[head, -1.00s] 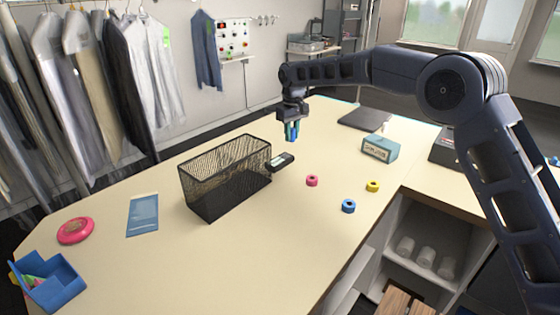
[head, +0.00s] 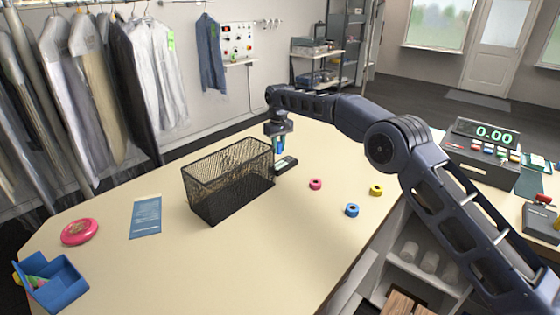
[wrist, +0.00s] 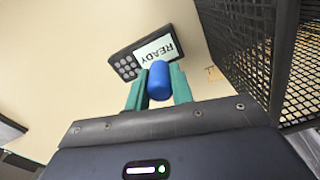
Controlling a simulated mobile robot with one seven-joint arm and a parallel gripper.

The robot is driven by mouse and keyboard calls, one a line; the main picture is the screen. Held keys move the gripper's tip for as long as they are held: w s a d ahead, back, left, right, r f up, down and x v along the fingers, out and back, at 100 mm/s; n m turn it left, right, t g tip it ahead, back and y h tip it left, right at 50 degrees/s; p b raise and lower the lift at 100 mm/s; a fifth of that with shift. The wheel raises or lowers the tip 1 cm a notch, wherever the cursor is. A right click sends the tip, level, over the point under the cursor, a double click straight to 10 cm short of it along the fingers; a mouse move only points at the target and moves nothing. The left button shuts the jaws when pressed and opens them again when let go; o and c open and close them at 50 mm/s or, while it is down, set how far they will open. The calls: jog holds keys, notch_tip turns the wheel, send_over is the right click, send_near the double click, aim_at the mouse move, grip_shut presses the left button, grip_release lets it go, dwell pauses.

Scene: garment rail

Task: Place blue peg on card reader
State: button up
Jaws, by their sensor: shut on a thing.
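My gripper (head: 278,146) is shut on the blue peg (wrist: 159,80), which shows between its green fingers in the wrist view. The black card reader (head: 287,164) lies on the table, just right of the wire basket. In the wrist view the card reader (wrist: 125,66) has a keypad and a screen reading READY. The peg overlaps the lower edge of the screen in that view. In the head view the gripper is above the reader's left end. I cannot tell whether the peg touches the reader.
The black wire basket (head: 228,187) stands close beside my gripper; its mesh (wrist: 262,50) fills the right of the wrist view. The front middle of the table is clear.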

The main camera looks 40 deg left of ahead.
aim_at(279, 153)
jog(key=shift+f, duration=2.9)
jog(key=shift+f, duration=0.1)
jog(key=o, duration=1)
notch_tip(279, 153, up, 12)
jog(key=shift+r, duration=0.1)
